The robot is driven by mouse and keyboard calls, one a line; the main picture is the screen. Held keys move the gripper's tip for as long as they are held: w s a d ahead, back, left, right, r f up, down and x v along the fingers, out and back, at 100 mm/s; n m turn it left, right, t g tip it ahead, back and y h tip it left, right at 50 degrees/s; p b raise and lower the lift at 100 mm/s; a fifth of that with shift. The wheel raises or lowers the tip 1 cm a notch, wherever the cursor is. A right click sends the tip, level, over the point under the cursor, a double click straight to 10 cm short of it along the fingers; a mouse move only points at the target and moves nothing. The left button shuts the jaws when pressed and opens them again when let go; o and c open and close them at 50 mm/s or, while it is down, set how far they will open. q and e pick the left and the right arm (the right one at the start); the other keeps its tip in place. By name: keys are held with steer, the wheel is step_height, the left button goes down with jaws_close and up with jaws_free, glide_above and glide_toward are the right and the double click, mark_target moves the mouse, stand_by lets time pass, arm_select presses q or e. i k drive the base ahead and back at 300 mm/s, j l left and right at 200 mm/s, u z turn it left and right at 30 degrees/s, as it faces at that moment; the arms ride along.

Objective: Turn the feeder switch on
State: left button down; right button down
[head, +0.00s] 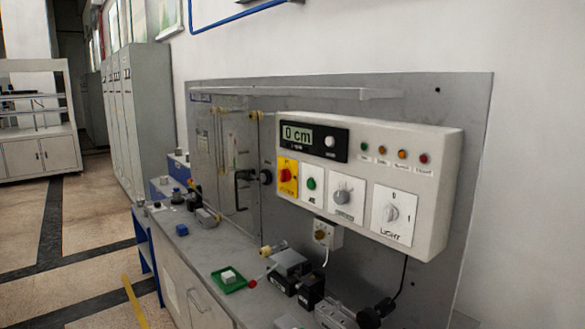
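A pale control box (440,165) is mounted on the grey back panel. Its lower row holds a red knob on a yellow plate (288,176), a green button on a white plate (311,184), a grey rotary knob on a white plate (343,196) and a white rotary knob on a plate marked LIGHT (393,213). The labels under the first three are too small to read surely, so I cannot tell which is the feeder switch. A black display (297,134) above reads 0 cm. Neither of my grippers is in view.
Below the box, the bench top carries a green tray (228,288) with a white block, a grey device (290,264) and black parts (311,290). A small outlet box (327,234) and a cable hang beneath. Open floor (105,221) lies to the left.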

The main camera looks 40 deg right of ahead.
mark_target(285, 174)
steer(key=z, duration=0.4)
steer(key=i+z, duration=0.15)
steer(key=z, duration=0.65)
steer(key=i+z, duration=0.15)
steer(key=z, duration=0.25)
